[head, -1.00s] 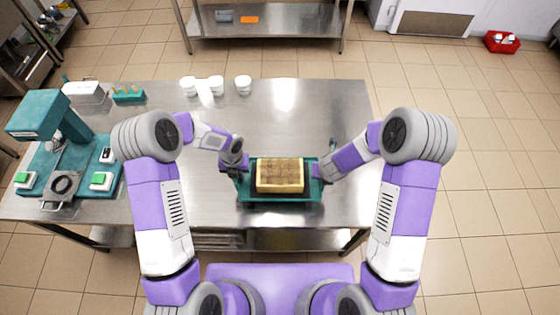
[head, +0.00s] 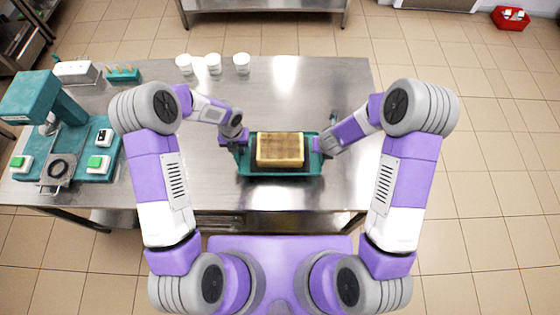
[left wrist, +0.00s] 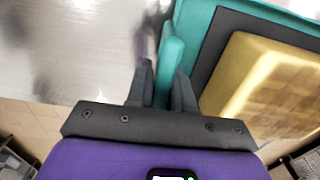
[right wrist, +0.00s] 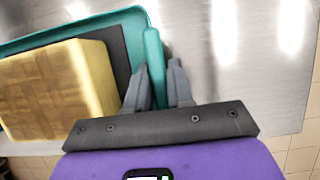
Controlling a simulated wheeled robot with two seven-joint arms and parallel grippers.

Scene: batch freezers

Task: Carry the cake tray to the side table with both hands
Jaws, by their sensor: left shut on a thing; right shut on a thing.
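The teal cake tray (head: 280,175) is at the front middle of the steel table, with a rectangular yellow-brown cake (head: 280,149) on it. My left gripper (head: 240,146) is at the tray's left end; in the left wrist view its fingers (left wrist: 163,88) are shut on the teal rim. My right gripper (head: 320,147) is at the right end; in the right wrist view its fingers (right wrist: 157,85) are shut on the opposite rim. The tray looks level. I cannot tell whether it touches the tabletop.
The steel table (head: 300,95) has bare room behind and right of the tray. Several white cups (head: 213,64) stand at its back. A teal machine (head: 50,110) stands at the left. Another steel table (head: 265,12) is beyond, and a red bin (head: 511,18) is on the floor far right.

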